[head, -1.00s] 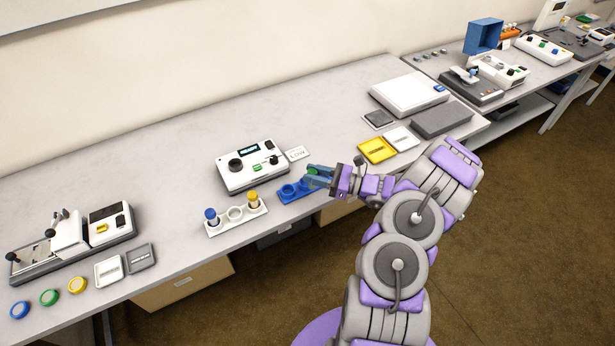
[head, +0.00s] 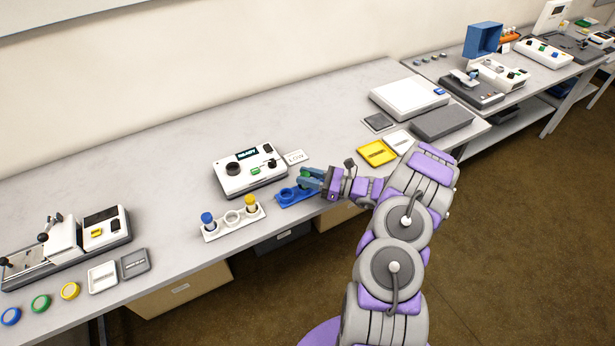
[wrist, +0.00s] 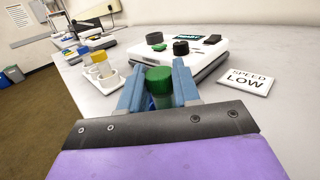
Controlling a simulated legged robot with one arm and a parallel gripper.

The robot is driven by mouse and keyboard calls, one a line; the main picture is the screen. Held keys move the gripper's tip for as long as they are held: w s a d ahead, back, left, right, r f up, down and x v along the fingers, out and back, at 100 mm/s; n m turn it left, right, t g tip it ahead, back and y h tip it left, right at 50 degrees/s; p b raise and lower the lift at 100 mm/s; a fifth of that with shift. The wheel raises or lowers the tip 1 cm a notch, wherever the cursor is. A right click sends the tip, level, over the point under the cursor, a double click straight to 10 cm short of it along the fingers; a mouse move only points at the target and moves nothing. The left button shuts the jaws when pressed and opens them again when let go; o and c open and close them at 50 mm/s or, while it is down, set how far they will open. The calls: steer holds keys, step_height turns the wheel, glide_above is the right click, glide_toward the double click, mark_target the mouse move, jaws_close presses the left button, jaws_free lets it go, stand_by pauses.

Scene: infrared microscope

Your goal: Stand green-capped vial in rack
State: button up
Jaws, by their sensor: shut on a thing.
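The green-capped vial (wrist: 158,82) is between the blue fingers of my gripper (wrist: 158,90), which is shut on it. In the head view my gripper (head: 308,180) is over the right end of the blue holder (head: 287,197), and the vial is mostly hidden by the fingers. I cannot tell whether the vial touches the holder. The white rack (head: 233,222) stands to the left. It holds a blue-capped vial (head: 207,220) at its left and a yellow-capped vial (head: 250,203) at its right. Its middle place (head: 232,217) looks empty.
A white device (head: 249,174) with knobs and a display stands just behind the blue holder. A "SPEED LOW" card (wrist: 247,80) lies to its right. A yellow tray (head: 377,152) lies farther right. The bench front edge is close to the rack.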

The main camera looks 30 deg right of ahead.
steer(key=o, duration=1)
steer(key=shift+o, duration=0.2)
